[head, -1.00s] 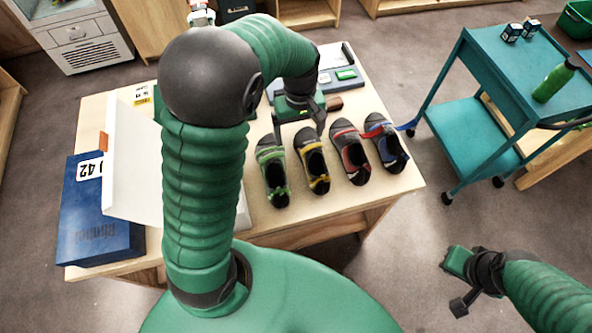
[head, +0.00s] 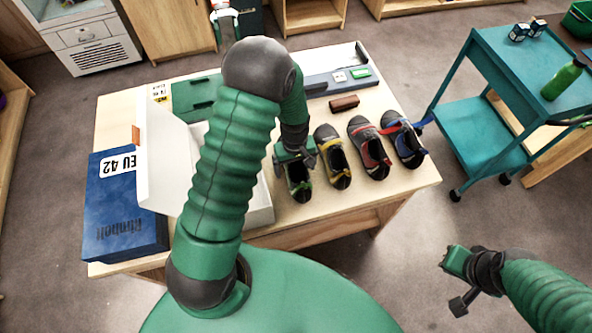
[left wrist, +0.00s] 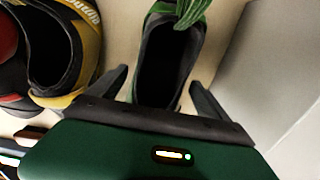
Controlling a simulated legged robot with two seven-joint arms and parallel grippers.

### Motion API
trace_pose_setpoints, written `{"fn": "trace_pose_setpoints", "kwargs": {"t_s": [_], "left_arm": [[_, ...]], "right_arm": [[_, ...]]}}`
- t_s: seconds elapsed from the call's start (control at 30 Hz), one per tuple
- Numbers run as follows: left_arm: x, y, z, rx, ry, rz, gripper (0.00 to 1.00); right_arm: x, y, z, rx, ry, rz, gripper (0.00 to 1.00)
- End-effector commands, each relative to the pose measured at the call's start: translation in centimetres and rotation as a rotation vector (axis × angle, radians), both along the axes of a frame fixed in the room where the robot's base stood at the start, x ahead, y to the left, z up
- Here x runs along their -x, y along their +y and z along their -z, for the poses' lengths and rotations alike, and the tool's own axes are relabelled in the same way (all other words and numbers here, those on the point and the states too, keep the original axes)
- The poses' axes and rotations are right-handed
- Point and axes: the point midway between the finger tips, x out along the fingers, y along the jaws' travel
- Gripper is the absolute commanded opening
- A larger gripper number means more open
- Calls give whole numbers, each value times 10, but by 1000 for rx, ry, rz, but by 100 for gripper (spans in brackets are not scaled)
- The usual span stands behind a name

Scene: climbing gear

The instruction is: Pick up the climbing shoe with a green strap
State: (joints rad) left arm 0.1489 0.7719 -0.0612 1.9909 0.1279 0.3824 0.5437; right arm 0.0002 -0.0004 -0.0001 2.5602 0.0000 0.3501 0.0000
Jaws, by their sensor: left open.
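The climbing shoe with a green strap (head: 299,186) stands at the left end of a row of shoes on the table. Its heel end is partly hidden by my left gripper (head: 295,162), which is over it. In the left wrist view the green-strap shoe (left wrist: 192,45) shows its dark opening, with the strap at the top. My left gripper's fingers (left wrist: 160,88) are spread, one on each side of the shoe, with nothing held. I cannot tell whether they touch it. My right gripper (head: 460,281) hangs away from the table at the lower right; its jaw state is unclear.
Shoes with yellow (head: 333,157), red (head: 370,148) and blue (head: 403,140) straps stand to the right. An open white box (head: 262,207) is close on the left, beside a blue box (head: 125,222). A brown block (head: 344,103) lies behind. A teal cart (head: 480,130) stands right.

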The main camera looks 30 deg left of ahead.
Motion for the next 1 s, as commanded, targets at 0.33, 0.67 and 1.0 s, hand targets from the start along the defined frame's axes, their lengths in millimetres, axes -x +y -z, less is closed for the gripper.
{"fn": "trace_pose_setpoints", "kwargs": {"t_s": [0.33,0.67,1.0], "left_arm": [[0,-5,0,-5,-3,2,72],[-1,-2,1,-2,-2,1,29],[0,-2,1,-3,0,0,9]], "right_arm": [[0,0,0,0,0,0,0],[0,0,0,0,0,0,0],[0,0,0,0,0,0,0]]}}
